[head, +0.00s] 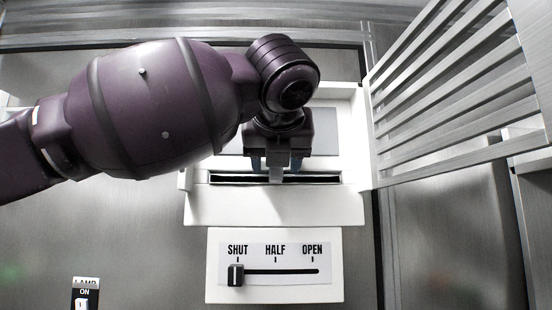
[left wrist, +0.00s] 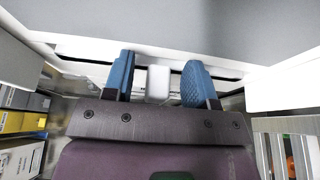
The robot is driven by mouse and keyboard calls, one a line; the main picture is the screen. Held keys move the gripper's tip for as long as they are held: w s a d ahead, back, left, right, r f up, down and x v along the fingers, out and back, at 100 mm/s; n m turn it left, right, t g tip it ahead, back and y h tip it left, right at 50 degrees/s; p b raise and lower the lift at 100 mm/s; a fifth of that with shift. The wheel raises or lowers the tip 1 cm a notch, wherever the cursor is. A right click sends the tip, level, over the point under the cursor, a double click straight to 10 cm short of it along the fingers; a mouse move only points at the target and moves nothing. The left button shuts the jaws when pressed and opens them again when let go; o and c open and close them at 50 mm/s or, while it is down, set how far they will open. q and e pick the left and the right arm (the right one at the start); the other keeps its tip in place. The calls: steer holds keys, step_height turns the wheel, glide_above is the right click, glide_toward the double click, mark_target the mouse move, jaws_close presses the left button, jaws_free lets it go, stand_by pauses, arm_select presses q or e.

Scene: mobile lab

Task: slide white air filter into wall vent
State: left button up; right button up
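The white wall vent (head: 340,207) is in the middle of the head view, with a long dark slot (head: 325,179) across it. A small pale tab (head: 276,173) stands out at the middle of the slot; in the left wrist view it is a white block (left wrist: 158,84). It looks like the air filter's handle; the rest of the filter is mostly hidden in the slot. My left gripper (head: 276,163) is at the slot, its blue fingers (left wrist: 160,85) open on either side of the tab, with a gap on both sides. My right gripper is not in view.
A slatted metal grille door (head: 450,100) stands swung open right of the vent. Below the vent is a SHUT/HALF/OPEN panel (head: 215,292) with its slider (head: 236,275) at SHUT. A lamp switch (head: 83,303) is at lower left.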

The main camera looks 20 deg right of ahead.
arm_select(q)
steer(key=shift+s+a+r, duration=0.1)
steer(key=shift+s+r, duration=0.05)
steer(key=shift+s, duration=0.3)
steer(key=b+v, duration=0.2)
steer(key=v, duration=0.7)
steer(key=shift+s+r, duration=0.2)
steer(key=shift+s, duration=0.15)
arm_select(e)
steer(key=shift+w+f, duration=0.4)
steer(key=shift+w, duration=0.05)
arm_select(q)
steer(key=shift+a, duration=0.15)
